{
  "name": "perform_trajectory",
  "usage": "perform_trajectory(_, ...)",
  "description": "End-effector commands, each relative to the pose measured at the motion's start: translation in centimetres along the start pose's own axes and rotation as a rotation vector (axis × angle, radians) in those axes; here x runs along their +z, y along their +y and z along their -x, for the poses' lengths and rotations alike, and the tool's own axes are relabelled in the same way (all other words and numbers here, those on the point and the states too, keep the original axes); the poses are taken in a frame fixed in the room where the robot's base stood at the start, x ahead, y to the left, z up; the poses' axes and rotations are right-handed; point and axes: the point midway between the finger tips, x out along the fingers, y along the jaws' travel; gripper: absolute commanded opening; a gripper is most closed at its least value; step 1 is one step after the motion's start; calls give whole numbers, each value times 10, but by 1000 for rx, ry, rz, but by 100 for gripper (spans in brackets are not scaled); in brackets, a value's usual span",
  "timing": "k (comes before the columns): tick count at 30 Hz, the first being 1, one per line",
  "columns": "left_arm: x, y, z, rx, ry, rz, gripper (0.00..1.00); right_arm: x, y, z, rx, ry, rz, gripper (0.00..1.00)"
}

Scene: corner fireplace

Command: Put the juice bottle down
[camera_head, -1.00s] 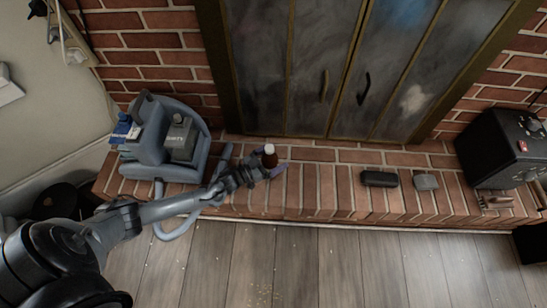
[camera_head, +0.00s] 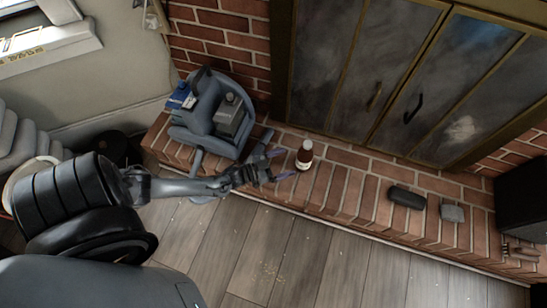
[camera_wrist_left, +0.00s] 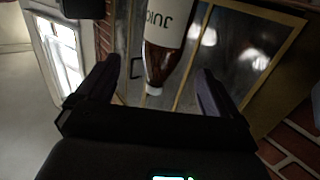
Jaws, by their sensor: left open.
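The juice bottle (camera_head: 305,156) is brown with a pale label and a white cap. It stands upright on the brick hearth (camera_head: 345,190) in front of the fireplace doors. My left gripper (camera_head: 279,164) is open and empty, just left of the bottle and apart from it in the head view. In the left wrist view the bottle (camera_wrist_left: 165,45) appears upside down beyond the two spread fingers (camera_wrist_left: 148,85), with its label lettering partly visible. My right gripper is not in view.
A dark case (camera_head: 406,197) and a small grey block (camera_head: 452,212) lie to the right. A black box (camera_head: 522,205) stands at far right. Bare hearth lies between bottle and case.

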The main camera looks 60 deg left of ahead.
Motion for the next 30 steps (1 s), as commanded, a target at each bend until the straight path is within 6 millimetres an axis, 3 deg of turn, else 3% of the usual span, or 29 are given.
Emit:
perform_trajectory(6,-2,50,-22,-140,-190,74,95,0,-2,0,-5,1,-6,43)
perform_trajectory(12,-23,104,-19,-217,-487,115,95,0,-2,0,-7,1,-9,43)
perform_trajectory(17,-56,139,10,-210,-738,109,95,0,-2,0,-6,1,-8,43)
perform_trajectory(21,-90,158,47,-175,-929,79,95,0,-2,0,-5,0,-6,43)
perform_trajectory(30,-140,172,112,-113,-1174,21,95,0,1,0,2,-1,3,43)
